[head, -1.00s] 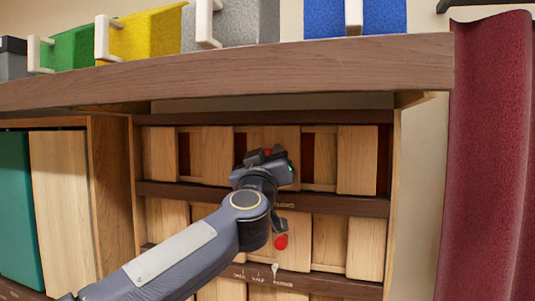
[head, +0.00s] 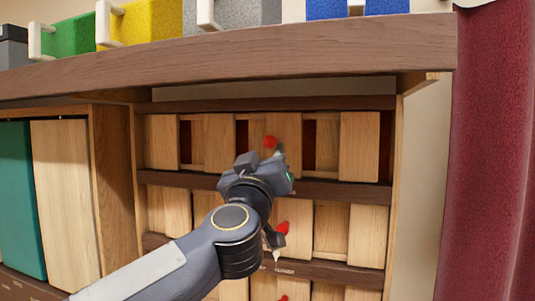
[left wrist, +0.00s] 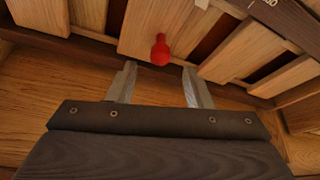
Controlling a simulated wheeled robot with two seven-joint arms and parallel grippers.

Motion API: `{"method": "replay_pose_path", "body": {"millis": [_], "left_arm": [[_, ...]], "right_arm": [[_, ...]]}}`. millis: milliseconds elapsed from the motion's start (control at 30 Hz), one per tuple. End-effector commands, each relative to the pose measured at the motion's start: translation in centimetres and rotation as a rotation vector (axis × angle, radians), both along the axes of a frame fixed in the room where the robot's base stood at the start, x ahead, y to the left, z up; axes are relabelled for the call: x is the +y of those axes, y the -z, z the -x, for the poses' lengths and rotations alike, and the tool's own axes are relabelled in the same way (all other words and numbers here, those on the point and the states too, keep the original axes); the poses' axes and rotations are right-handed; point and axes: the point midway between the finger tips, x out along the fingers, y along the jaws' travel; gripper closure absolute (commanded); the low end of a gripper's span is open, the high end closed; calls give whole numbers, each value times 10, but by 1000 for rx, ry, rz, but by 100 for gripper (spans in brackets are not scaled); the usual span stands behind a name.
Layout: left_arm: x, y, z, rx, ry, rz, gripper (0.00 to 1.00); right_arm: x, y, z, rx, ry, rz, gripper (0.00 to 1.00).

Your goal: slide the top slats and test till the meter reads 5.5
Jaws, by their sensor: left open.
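The top row of pale wooden slats (head: 360,146) runs across the cabinet, with dark red gaps between some slats. A red knob (head: 270,141) sits on a middle slat of this row; it also shows in the left wrist view (left wrist: 160,50). My left gripper (head: 277,155) is just below that knob. In the left wrist view its two fingers (left wrist: 160,85) are apart, with nothing between them, and the knob is just beyond their tips. My right gripper is not in view. No meter shows.
Lower slat rows have red knobs too, one (head: 283,228) beside my wrist. Dark rails (head: 345,193) separate the rows. A thick wooden shelf (head: 300,52) overhangs above, carrying coloured blocks. A red curtain (head: 492,150) hangs at the right.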

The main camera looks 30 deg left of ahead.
Motion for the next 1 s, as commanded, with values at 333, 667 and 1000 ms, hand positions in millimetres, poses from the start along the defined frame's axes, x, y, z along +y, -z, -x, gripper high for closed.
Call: {"method": "replay_pose_path", "body": {"millis": [333,667,1000], "left_arm": [[-2,2,5,1,-2,-1,54],[-3,5,6,1,16,-7,54],[-75,152,40,317,534,-95,54]], "right_arm": [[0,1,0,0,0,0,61],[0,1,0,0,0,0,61],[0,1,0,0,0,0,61]]}}
